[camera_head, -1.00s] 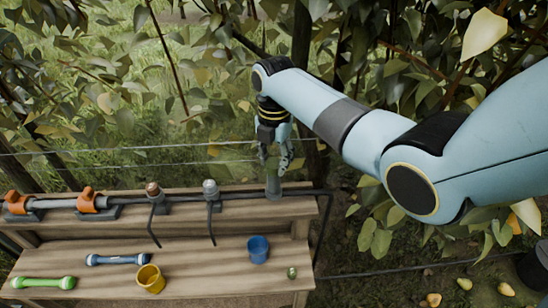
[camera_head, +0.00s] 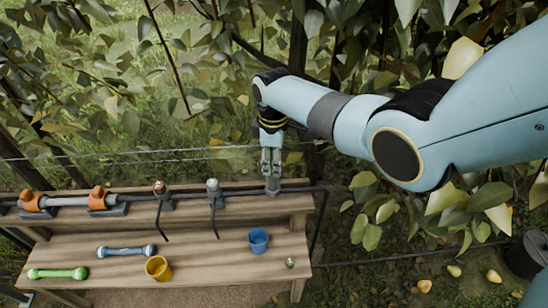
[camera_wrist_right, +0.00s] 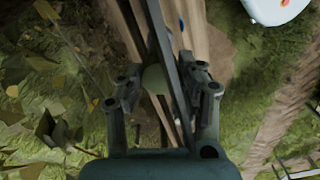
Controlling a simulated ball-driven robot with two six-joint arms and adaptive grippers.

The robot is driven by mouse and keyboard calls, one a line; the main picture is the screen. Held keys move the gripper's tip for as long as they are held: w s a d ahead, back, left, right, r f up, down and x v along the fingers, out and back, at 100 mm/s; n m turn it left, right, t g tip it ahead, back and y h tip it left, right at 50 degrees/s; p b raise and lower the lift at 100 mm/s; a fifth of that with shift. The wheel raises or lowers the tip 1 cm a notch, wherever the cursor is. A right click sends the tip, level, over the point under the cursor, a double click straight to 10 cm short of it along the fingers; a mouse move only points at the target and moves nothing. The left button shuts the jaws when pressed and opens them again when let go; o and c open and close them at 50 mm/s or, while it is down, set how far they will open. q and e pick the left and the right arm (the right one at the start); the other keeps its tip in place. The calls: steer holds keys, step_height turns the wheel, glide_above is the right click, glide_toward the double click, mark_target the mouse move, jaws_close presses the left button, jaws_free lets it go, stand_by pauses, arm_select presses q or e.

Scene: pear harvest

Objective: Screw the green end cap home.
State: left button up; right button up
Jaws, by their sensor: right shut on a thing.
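My right gripper (camera_head: 271,168) points down over the short grey upright pipe stub (camera_head: 273,187) at the right end of the bench's upper shelf. Its fingers are closed together at the top of the stub. In the right wrist view a round, dull green cap (camera_wrist_right: 154,80) sits between the two fingers, and the right gripper (camera_wrist_right: 155,92) is shut on it. The cap's threads, and whether it is seated on the stub, are hidden by the fingers. In the head view the cap itself is covered. My left gripper is not in view.
The wooden bench (camera_head: 210,270) holds a blue cup (camera_head: 258,241), a yellow cup (camera_head: 158,268), a blue-grey bar (camera_head: 126,251), a green bar (camera_head: 58,273) and a small green piece (camera_head: 290,262). Orange-clamped pipe (camera_head: 70,201) and two valves stand left. Wires and foliage lie behind.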

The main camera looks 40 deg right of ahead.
steer(key=shift+w+r, duration=0.15)
steer(key=shift+w, duration=0.1)
steer(key=o, duration=1.2)
